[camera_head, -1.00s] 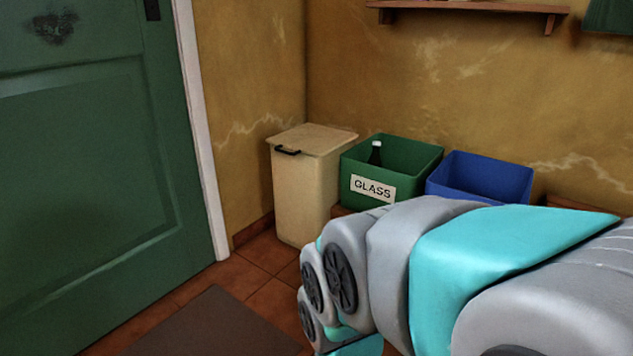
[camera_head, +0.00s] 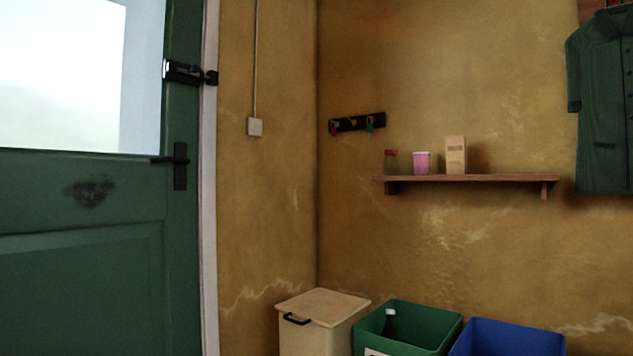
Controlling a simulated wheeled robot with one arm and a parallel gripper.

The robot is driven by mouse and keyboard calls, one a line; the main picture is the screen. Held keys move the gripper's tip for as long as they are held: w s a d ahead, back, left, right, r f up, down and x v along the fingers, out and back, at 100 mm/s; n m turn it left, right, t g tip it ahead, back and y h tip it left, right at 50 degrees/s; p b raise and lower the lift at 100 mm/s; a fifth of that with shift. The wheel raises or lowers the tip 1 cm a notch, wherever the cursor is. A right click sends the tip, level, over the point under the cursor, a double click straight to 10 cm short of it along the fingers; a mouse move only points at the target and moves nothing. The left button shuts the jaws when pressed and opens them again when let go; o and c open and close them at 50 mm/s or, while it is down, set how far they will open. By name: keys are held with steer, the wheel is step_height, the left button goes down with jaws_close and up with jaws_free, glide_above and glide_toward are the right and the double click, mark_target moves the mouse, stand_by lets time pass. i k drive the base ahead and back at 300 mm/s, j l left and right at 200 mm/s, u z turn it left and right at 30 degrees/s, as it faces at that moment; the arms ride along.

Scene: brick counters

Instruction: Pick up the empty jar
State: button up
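A small jar (camera_head: 391,161) with a reddish lid stands upright at the left end of the wooden wall shelf (camera_head: 470,179). It looks greenish and see-through, but it is too small to tell whether it is empty. A pink cup (camera_head: 422,162) stands just right of it, and a tan carton (camera_head: 456,155) stands further right. My gripper and arm are not in view.
Below the shelf stand a cream lidded bin (camera_head: 325,308), a green box (camera_head: 432,319) with a dark bottle (camera_head: 389,323) in it, and a blue box (camera_head: 508,338). A green door (camera_head: 80,250) fills the left. A key rack (camera_head: 357,123) and green coat (camera_head: 603,105) hang on the wall.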

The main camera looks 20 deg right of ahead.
mark_target(390, 162)
steer(key=i+j+z, duration=0.1)
steer(key=i+z, duration=0.15)
steer(key=i, duration=0.35)
steer(key=i+j+z, duration=0.25)
steer(key=i, duration=0.3)
